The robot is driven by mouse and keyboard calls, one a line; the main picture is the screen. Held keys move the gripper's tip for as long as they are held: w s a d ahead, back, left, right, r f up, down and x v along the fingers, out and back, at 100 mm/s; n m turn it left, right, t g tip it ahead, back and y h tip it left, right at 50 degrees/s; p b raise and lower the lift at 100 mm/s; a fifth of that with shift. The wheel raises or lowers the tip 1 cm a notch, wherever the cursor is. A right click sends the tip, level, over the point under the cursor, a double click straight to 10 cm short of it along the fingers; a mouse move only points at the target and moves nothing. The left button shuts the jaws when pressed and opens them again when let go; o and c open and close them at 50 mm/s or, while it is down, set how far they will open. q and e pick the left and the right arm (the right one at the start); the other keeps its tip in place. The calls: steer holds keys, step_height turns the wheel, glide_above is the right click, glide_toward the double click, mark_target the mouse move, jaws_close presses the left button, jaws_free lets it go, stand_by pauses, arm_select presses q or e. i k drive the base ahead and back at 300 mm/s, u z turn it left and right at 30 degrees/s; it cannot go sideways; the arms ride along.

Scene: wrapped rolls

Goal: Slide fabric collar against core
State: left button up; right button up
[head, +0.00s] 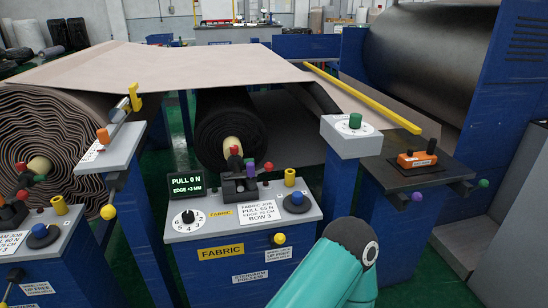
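The dark fabric roll (212,124) hangs at the centre behind the console marked FABRIC. Its cream core end (233,146) faces me. A small red-topped part (235,157) sits right in front of the core end; I cannot tell whether this is the collar or whether it touches the core. A dark block (238,188) with a purple piece (250,167) stands just below it on the fabric console (220,232). The console's screen (187,186) reads PULL 0 N and EDGE +3 MM. A teal link of my arm rises at bottom centre-right. Neither gripper shows.
A pale sheet (170,66) spans above the rolls. A layered brown roll (50,150) stands at left. A yellow bar (365,98) slopes at right. A grey pedestal with a green knob (355,121) and a dark shelf with an orange tool (415,158) stand at right.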

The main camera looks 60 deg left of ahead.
mark_target(242, 162)
steer(key=z, duration=0.1)
steer(key=i, duration=1.45)
steer(key=u, duration=2.6)
steer(key=i, duration=1)
steer(key=z, duration=0.4)
